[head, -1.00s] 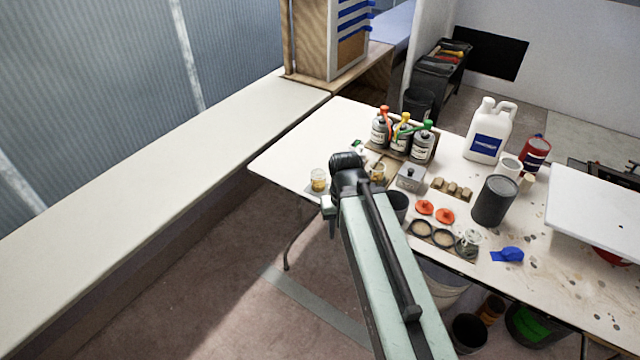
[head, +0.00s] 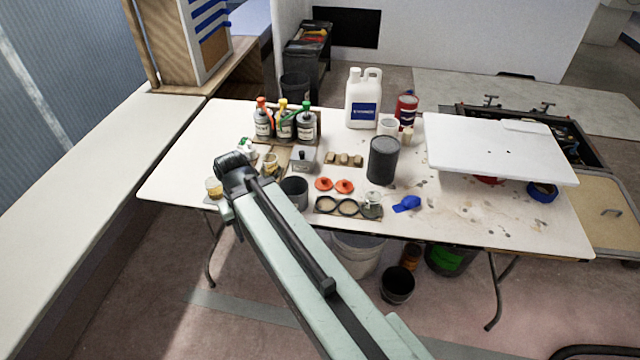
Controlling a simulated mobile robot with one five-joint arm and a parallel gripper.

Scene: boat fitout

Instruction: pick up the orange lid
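Two small orange lids lie side by side on the white table, the left lid (head: 324,184) and the right lid (head: 344,186), each with a small raised part on top. I cannot tell which one is meant. They lie just behind a dark strip with round openings (head: 338,213). My arm reaches over the front left of the table. My gripper (head: 228,214) is at its far end, left of the lids and apart from them. The fingers are small and mostly hidden by the arm, so their opening does not show.
A dark grey cup (head: 294,193) stands between my arm and the lids. A dark can (head: 383,160) stands to their right, with a blue item (head: 407,204) in front. Small tan blocks (head: 344,160) lie behind. Bottles with coloured tops (head: 284,125) and a white jug (head: 362,100) stand farther back.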

